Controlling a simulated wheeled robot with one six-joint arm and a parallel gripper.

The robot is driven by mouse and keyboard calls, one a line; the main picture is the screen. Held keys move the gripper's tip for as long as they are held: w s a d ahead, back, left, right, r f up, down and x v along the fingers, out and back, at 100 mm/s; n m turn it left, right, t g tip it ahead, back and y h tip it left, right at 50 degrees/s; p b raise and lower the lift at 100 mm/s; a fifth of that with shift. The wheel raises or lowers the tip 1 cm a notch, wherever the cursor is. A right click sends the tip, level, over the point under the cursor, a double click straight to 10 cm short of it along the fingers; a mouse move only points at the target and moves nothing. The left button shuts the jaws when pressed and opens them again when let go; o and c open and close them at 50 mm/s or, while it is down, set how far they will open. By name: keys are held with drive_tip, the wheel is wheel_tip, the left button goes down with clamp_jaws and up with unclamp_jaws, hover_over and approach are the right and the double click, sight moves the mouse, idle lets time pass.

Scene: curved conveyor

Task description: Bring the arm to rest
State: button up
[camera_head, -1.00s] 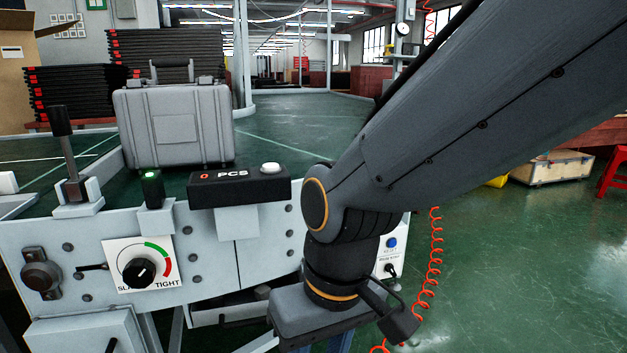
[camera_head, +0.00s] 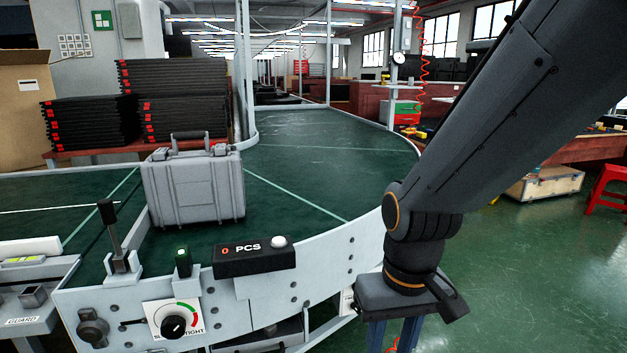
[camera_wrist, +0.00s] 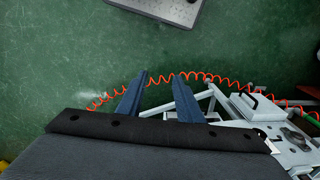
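My gripper (camera_head: 394,338) hangs at the end of my dark arm, to the right of the conveyor's control panel, pointing down. Its two blue fingers show in the wrist view (camera_wrist: 161,82), apart and with nothing between them. Behind them are green floor and an orange coiled cable (camera_wrist: 205,76). In the head view the fingertips run off the bottom edge.
The curved green conveyor (camera_head: 310,150) carries a grey case (camera_head: 195,190). Its near side has a counter box marked PCS (camera_head: 250,260), a lever (camera_head: 112,230) and a dial (camera_head: 172,325). A wooden crate (camera_head: 545,184) and red stool (camera_head: 608,190) stand right. Floor between is clear.

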drive_tip(key=s+d+r+m+p, duration=0.1)
drive_tip(key=s+d+r+p, duration=0.1)
drive_tip(key=d+r+p, duration=0.5)
drive_tip(key=shift+d+r+m+h+p, duration=0.15)
drive_tip(key=shift+r+m+h+p, duration=0.2)
drive_tip(key=shift+r+p, duration=0.65)
drive_tip(key=shift+f, duration=0.3)
